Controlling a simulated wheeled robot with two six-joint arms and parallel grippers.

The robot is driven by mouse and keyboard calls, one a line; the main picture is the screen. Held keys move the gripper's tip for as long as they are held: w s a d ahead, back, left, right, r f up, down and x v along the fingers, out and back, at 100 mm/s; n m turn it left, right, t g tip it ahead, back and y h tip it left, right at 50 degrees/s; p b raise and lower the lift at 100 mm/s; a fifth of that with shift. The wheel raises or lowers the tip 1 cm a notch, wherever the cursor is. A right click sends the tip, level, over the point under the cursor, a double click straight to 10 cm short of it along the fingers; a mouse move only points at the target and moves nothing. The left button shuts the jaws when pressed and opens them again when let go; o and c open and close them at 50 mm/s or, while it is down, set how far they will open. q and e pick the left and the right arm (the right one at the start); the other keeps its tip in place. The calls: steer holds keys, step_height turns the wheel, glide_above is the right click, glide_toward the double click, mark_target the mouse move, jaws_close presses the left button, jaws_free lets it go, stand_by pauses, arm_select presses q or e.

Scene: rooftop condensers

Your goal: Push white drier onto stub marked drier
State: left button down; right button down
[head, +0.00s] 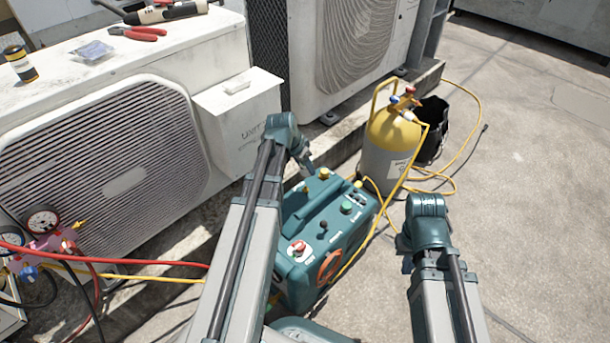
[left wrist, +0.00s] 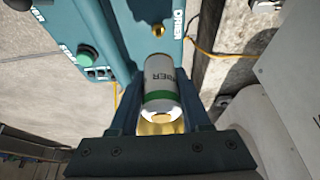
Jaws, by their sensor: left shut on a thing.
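The white drier (left wrist: 158,78), a small cylinder with a green band and a brass end, shows in the left wrist view. My left gripper (left wrist: 160,112) is shut on it, with a finger on each side. The brass stub (left wrist: 158,31) beside the DRIER lettering stands on the teal machine (left wrist: 105,25), just beyond the drier's far end. They look apart; the exact gap is unclear.
A yellow-topped gas cylinder (head: 392,145) and black bag (head: 432,128) stand behind the machine, with yellow hose (head: 440,188) on the floor. White condenser units (head: 100,150) stand left. Gauges with hoses (head: 45,222) are at lower left. Concrete at right is clear.

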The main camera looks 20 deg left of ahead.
arm_select(q)
steer(key=shift+a+f, duration=0.1)
steer(key=shift+f, duration=0.05)
steer(key=b, duration=0.5)
glide_above(305, 187)
steer(key=shift+f, duration=2.3)
steer(key=shift+f+b, duration=1.25)
steer(key=shift+f, duration=0.15)
steer(key=shift+c, duration=1.4)
jaws_free()
step_height(305, 187, up, 8)
steer(key=p, duration=0.7)
steer(key=shift+f+p, duration=0.15)
steer(key=shift+p, duration=0.2)
